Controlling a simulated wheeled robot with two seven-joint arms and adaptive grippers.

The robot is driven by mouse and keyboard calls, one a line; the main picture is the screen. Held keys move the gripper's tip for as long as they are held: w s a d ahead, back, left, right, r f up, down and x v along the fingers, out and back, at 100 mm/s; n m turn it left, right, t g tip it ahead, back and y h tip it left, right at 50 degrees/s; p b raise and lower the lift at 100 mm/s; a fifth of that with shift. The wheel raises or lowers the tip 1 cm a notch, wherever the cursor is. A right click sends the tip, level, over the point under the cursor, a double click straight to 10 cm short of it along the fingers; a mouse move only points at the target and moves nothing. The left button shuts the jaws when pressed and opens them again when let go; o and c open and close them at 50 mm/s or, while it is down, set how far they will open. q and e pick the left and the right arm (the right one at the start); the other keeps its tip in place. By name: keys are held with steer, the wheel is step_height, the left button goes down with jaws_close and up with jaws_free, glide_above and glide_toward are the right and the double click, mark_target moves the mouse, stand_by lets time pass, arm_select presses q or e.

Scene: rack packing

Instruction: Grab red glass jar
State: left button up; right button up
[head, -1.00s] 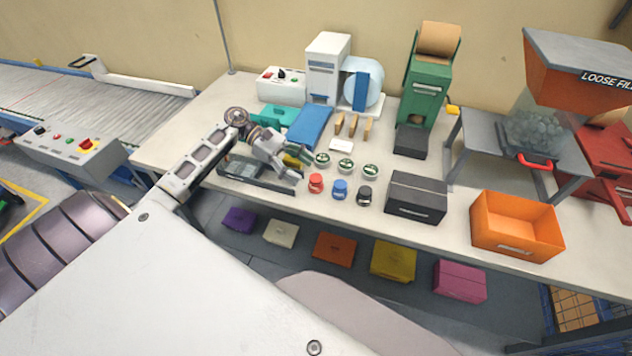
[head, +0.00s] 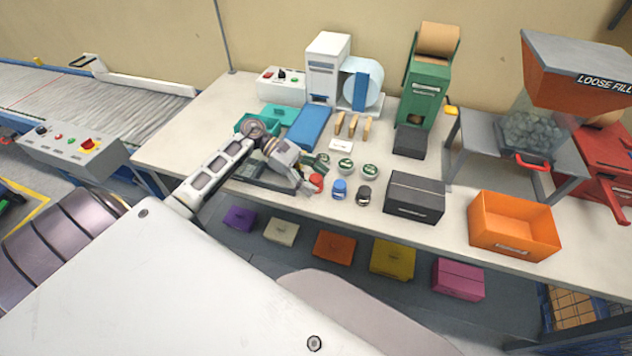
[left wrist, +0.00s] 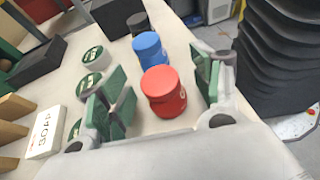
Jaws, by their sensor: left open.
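The red glass jar (head: 316,182) stands upright on the table, at the left end of a row with a blue jar (head: 339,189) and a black jar (head: 364,195). In the left wrist view the red jar (left wrist: 164,91) stands between the two green-padded fingers, a little beyond the near edge of the view. My left gripper (head: 312,175) is open beside the red jar in the head view, with its fingers on either side of it; I cannot tell whether they touch it. The blue jar (left wrist: 150,50) is just behind it. My right gripper is not in view.
Green-lidded tins (head: 345,166) stand close behind the jars. A dark tray (head: 262,174) lies under my left wrist. A black box (head: 414,198) and an orange bin (head: 515,226) stand to the right. A white soap box (left wrist: 44,132) shows in the left wrist view.

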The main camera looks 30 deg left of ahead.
arm_select(q)
steer(key=shift+d, duration=0.1)
stand_by(0.4)
steer(key=c, duration=1.2)
